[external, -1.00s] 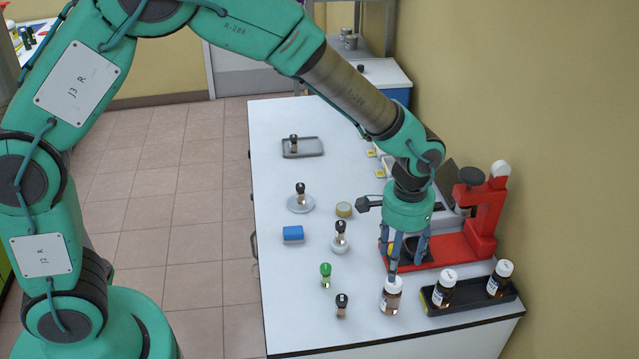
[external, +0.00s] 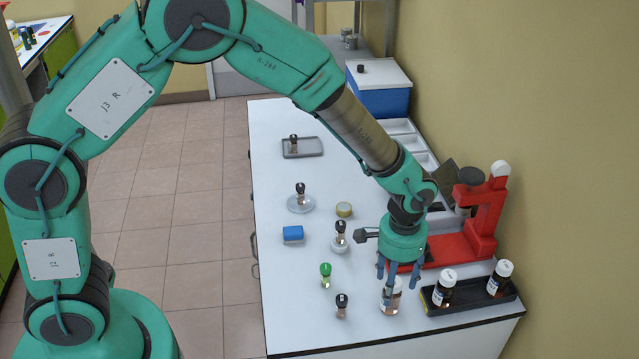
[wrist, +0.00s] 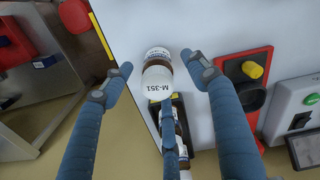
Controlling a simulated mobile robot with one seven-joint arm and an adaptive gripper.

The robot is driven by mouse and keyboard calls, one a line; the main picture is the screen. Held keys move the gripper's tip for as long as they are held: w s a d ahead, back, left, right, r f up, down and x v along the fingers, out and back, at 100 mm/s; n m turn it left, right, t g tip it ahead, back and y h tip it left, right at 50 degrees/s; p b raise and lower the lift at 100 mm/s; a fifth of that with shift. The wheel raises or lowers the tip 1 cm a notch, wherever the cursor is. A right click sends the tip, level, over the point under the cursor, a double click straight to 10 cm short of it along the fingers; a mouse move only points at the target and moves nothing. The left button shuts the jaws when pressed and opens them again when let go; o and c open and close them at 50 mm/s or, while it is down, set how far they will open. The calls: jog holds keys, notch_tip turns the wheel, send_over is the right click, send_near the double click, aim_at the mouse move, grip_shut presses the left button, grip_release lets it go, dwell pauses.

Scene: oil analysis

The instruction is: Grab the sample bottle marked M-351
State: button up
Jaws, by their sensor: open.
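The sample bottle marked M-351 (wrist: 157,84) has a white cap with that mark and a brown body with a white label. It also shows upright on the bench in the external view (external: 390,300), left of the black tray, with its upper part partly hidden by my fingers. My gripper (external: 388,280) points down over this bottle. In the wrist view, my gripper (wrist: 158,70) is open, with its fingers spread around the bottle's cap. Two fingers stand apart from the cap at the sides; I cannot tell whether the third, near its lower edge, touches it.
A black tray (external: 476,307) with two white-capped brown bottles (external: 444,287) (external: 500,278) stands close on the right. A small black-capped vial (external: 341,306) and a green-capped one (external: 325,275) stand left. A red apparatus (external: 483,222) is behind.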

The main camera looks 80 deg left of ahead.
jog(key=shift+f, duration=0.15)
jog(key=shift+w+f+b, duration=0.1)
jog(key=shift+f+b, duration=0.3)
jog(key=shift+f, duration=2.1)
jog(key=c, duration=1.3)
jog(key=shift+r, duration=0.15)
jog(key=shift+r+p, duration=0.6)
jog(key=shift+r, duration=4.3)
